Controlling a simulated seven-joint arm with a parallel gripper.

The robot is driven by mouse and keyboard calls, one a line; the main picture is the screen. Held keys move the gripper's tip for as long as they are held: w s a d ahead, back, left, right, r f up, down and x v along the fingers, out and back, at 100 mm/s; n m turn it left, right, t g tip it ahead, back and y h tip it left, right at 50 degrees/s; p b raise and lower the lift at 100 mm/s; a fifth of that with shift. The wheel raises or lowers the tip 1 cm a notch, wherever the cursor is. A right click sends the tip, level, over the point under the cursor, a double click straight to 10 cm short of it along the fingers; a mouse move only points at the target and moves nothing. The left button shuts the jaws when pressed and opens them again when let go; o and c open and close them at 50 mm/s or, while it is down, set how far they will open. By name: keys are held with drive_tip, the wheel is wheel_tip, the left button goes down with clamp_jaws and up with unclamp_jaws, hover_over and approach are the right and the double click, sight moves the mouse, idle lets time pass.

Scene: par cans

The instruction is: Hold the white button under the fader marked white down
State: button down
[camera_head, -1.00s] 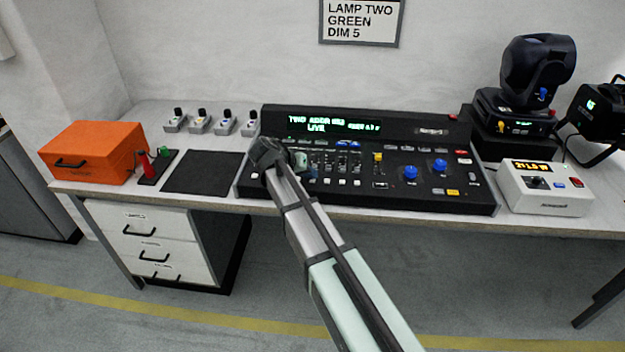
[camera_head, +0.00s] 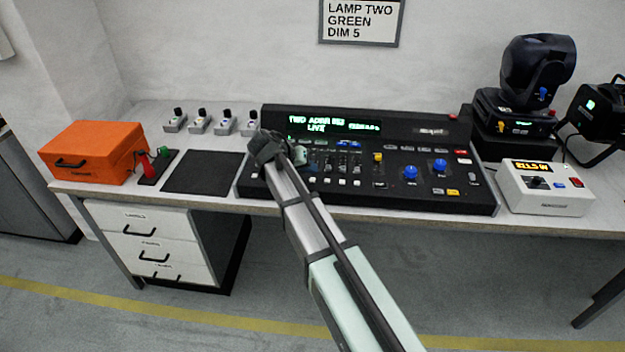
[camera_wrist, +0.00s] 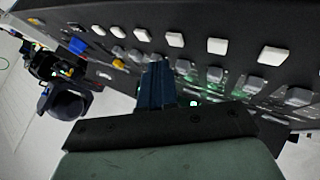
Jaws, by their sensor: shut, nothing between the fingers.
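The black lighting console (camera_head: 470,200) stands on the bench, with a row of faders (camera_head: 342,160) and a row of white buttons (camera_head: 341,182) below them. In the wrist view the pale buttons (camera_wrist: 217,46) run across the top, and the fader knobs (camera_wrist: 215,75) lie below them. The fader names are too small to read, so I cannot tell which button is under white. My gripper (camera_wrist: 155,84) is shut and empty, its dark blue fingers over the panel near the fader and button rows. Whether the tips touch anything is unclear. In the head view my arm hides the console's left part.
A black mat (camera_head: 203,172), an orange case (camera_head: 92,152) and several small switch units (camera_head: 200,122) are to the left. A white meter box (camera_head: 545,190) and a moving-head lamp (camera_head: 535,75) are to the right. A sign (camera_head: 361,20) reads LAMP TWO GREEN DIM 5.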

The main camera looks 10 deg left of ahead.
sight(310, 181)
drive_tip(key=shift+r, duration=2.15)
